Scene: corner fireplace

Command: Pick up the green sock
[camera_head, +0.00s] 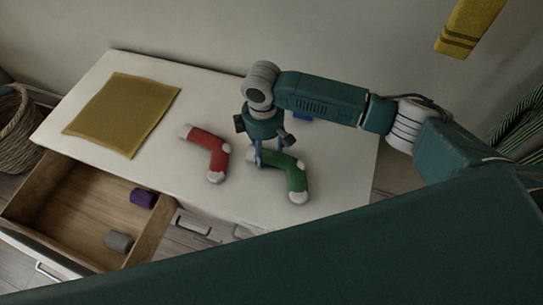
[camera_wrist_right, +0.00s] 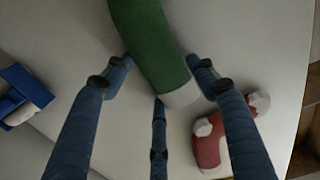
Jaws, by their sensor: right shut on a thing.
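The green sock (camera_head: 293,172), with white cuff, heel and toe, lies on the white dresser top. My right gripper (camera_head: 257,160) is over its cuff end, coming down from above. In the right wrist view the green sock (camera_wrist_right: 152,45) lies between the blue fingers of my right gripper (camera_wrist_right: 160,85), near its white cuff. The right gripper is shut on it, and the sock still appears to lie on or very close to the top. My left gripper is not in view.
A red sock (camera_head: 207,150) lies just left of the green one; it also shows in the right wrist view (camera_wrist_right: 212,145). A mustard cloth (camera_head: 122,113) lies on the dresser top (camera_head: 185,85). An open drawer (camera_head: 85,205) holds purple and grey rolls. A blue object (camera_wrist_right: 22,95) lies nearby.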

